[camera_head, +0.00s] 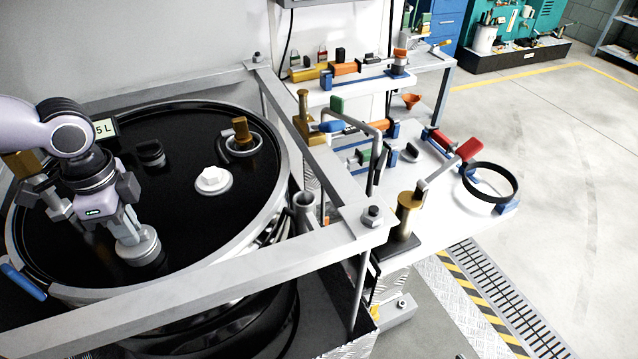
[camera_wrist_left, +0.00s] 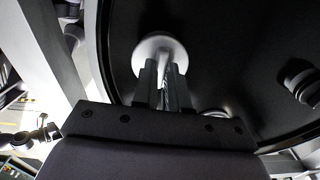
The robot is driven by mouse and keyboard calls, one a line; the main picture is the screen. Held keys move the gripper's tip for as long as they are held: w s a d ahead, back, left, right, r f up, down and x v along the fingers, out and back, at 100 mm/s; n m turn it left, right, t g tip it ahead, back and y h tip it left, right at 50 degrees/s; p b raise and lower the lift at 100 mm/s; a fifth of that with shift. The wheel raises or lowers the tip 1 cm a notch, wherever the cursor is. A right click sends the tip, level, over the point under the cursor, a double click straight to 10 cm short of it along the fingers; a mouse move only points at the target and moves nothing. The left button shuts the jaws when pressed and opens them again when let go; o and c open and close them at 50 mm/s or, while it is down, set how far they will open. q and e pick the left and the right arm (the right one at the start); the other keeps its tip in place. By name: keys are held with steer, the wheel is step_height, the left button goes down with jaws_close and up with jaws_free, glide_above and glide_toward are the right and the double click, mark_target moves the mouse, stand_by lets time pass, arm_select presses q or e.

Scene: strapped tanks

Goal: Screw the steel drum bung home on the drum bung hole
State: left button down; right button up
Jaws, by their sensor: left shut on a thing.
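The steel drum bung (camera_head: 138,247) is a grey round disc at the near left part of the black drum lid (camera_head: 190,240). My left gripper (camera_head: 130,230) points down from above and is shut on the bung's upright grip. The left wrist view shows the bung's pale round flange (camera_wrist_left: 160,45) with the fingers (camera_wrist_left: 163,82) closed on its narrow middle. The drum bung hole is not visible; the bung and gripper cover that spot. I cannot tell how deep the bung sits or whether it touches the lid. My right gripper is not in view.
A white hex cap (camera_head: 212,180), a brass-topped fitting (camera_head: 241,133) and a black knob (camera_head: 150,153) stand on the lid. A grey frame bar (camera_head: 230,287) crosses in front of the drum. A white bench (camera_head: 450,228) with valves and tools stands to the right.

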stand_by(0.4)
arm_select(q)
steer(key=m, duration=0.4)
steer(key=shift+m, duration=0.3)
steer(key=shift+m, duration=0.3)
steer(key=m, duration=0.4)
stand_by(0.4)
steer(key=shift+m, duration=0.8)
steer(key=m, duration=0.3)
